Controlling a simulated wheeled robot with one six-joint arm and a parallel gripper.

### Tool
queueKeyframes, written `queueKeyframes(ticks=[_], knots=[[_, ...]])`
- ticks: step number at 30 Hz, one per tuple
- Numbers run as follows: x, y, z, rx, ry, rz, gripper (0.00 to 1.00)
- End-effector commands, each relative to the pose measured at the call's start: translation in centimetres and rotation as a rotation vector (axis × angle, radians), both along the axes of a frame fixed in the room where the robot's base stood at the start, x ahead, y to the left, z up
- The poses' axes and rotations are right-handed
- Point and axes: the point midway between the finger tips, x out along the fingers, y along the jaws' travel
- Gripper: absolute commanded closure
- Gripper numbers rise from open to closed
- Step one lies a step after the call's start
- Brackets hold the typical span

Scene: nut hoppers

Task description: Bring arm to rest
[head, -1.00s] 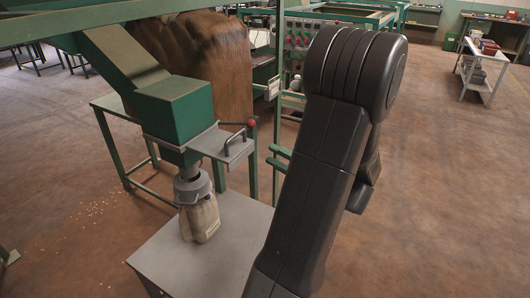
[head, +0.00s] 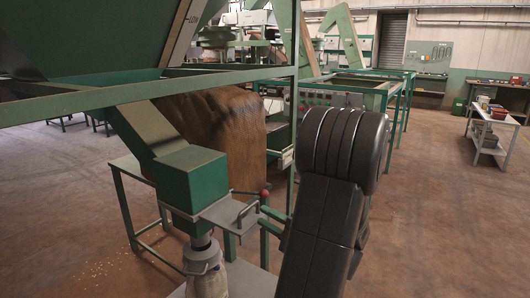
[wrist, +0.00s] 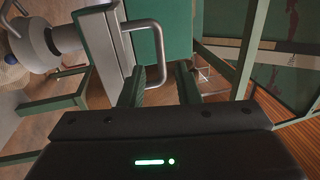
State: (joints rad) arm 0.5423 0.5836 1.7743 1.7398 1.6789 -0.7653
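My gripper (head: 267,221) shows at the left of my dark arm in the head view, with its two green fingers pointing left. In the wrist view my gripper (wrist: 158,84) is open, with a gap between its green fingers and nothing shut in it. The grey gate plate with its metal loop handle (head: 245,215) is just left of the fingertips. In the wrist view the handle (wrist: 160,55) is just ahead of the gap, and I cannot tell whether it reaches between the fingers. The green hopper outlet (head: 193,178) is above the plate.
A pale sack (head: 207,284) hangs under the grey spout (head: 203,256), above a grey table (head: 250,279). Green frame bars (head: 215,84) cross above and behind. A large brown pile (head: 215,130) is behind the outlet. The floor (head: 440,230) on the right is open.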

Motion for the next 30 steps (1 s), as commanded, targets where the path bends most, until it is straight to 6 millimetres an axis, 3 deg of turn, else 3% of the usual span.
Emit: queueKeyframes(ticks=[6,12,30], knots=[[2.1,3.3,0.9,0.000,-0.001,0.005,0.71],[3.5,5.4,1.3,0.001,0.000,0.003,0.71],[4.2,6.3,1.3,0.001,-0.002,0.001,0.71]])
